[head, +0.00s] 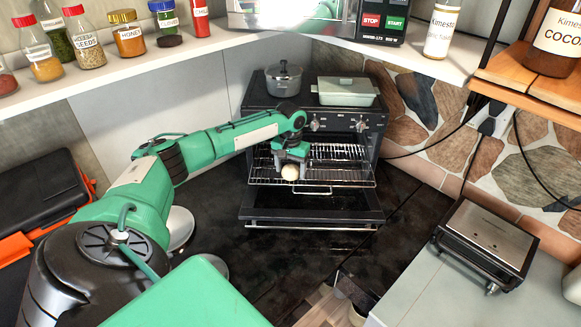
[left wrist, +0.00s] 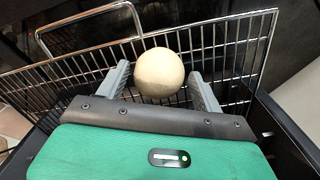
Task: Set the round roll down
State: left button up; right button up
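The round roll (left wrist: 160,73) is pale and ball-shaped. In the head view the roll (head: 290,173) shows just under the fingertips of my left gripper (head: 291,163). It is over the front part of the oven's wire rack (head: 345,172). I cannot tell whether the roll's underside touches the rack. My right gripper is not in view.
The black oven's door (head: 312,207) is open below the pulled-out rack. A grey pot (head: 284,80) and a pale green dish (head: 345,92) stand on top of the oven. The right part of the rack is free. A grill (head: 487,241) stands on the right counter.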

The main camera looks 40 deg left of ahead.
aim_at(291, 166)
pick_arm(q)
jog(key=shift+o, duration=0.2)
jog(key=shift+r, duration=0.3)
notch_tip(291, 166, up, 12)
jog(key=b, duration=0.4)
jog(key=shift+f+b, duration=0.15)
jog(key=shift+b, duration=0.25)
jog(key=shift+f, duration=0.1)
